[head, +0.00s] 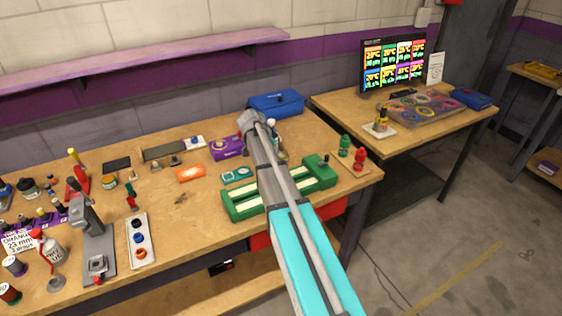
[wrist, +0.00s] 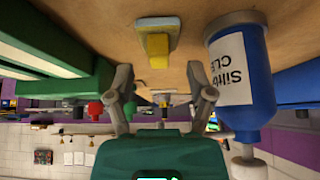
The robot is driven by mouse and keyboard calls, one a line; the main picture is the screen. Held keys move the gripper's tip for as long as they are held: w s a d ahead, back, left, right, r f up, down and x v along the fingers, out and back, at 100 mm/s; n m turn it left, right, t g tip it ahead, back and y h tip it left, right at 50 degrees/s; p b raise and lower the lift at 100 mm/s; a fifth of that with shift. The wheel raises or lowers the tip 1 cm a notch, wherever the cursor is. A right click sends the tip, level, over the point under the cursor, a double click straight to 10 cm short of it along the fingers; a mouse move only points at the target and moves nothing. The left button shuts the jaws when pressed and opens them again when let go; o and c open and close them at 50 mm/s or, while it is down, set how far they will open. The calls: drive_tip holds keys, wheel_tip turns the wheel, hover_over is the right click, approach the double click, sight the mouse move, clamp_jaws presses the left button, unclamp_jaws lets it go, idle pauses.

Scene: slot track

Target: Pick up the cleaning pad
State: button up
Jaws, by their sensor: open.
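In the wrist view, which looks upside down, a small yellow block on a pale grey base (wrist: 158,46) lies on the wooden bench top; it looks like the cleaning pad. My gripper (wrist: 162,92) is open, its two fingers spread on either side of the pad's line but apart from it, with nothing between them. In the head view my arm covers the pad, and the fingers are hidden behind it.
A blue bottle with a white label (wrist: 240,75) stands close to the right finger. A green fixture (wrist: 45,50) is at the left. In the head view, the green track (head: 245,207) lies beneath my arm, with a purple box (head: 227,146) and blue case (head: 277,103) nearby.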

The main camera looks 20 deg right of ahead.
drive_tip(key=shift+b+x, duration=0.75)
drive_tip(key=shift+x, duration=0.5)
clamp_jaws()
